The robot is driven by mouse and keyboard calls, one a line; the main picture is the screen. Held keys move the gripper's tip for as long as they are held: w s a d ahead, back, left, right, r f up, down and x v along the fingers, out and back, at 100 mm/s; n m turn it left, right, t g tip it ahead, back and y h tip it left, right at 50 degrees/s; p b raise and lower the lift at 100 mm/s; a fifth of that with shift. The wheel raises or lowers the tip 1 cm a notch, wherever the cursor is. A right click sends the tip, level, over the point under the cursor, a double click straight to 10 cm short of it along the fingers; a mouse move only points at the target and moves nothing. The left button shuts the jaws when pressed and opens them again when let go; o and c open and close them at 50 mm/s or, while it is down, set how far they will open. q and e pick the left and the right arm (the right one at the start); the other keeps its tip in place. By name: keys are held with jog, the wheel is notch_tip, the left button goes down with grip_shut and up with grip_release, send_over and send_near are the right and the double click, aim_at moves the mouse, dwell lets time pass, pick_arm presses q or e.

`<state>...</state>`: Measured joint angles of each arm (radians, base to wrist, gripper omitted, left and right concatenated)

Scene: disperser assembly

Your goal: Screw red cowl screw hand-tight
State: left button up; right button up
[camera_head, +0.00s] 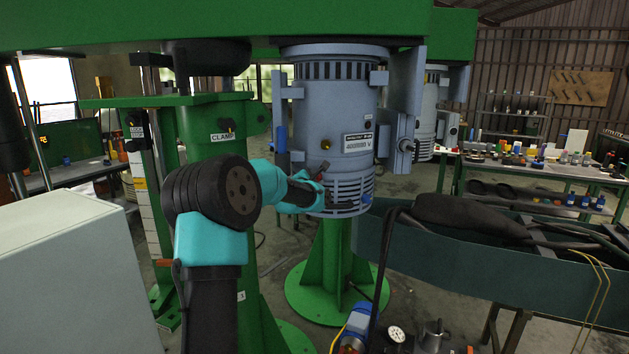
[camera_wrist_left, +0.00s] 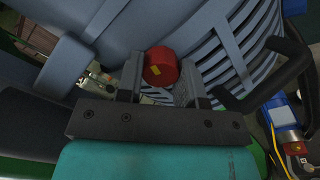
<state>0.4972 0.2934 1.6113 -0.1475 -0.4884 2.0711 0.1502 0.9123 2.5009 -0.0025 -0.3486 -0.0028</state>
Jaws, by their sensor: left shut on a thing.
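The red cowl screw (camera_wrist_left: 160,66) shows in the left wrist view as a short red cylinder with a small yellow mark. It sits between the two fingers of my left gripper (camera_wrist_left: 160,88), against the slatted lower cowl of the grey-blue motor. In the head view my left arm reaches in from the left, and the left gripper (camera_head: 316,186) is at the left side of the motor's slatted cowl (camera_head: 347,192). It is shut on the screw, which is mostly hidden there. How deep the screw sits in the cowl is hidden. My right gripper is not in view.
The grey-blue motor (camera_head: 333,112) hangs under a green beam above a round green base (camera_head: 335,290). A dark curved handle (camera_wrist_left: 270,75) is close to the right of the gripper. A green trough (camera_head: 460,258) with dark hoses stands at right. A pale box (camera_head: 70,270) fills the lower left.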

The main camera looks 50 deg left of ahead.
pick_arm(q)
jog(key=m, duration=2.1)
jog(key=shift+r+m, duration=0.3)
jog(key=shift+r, duration=0.1)
jog(key=o, duration=0.9)
jog(key=shift+f, duration=0.1)
jog(key=shift+s+d, duration=0.1)
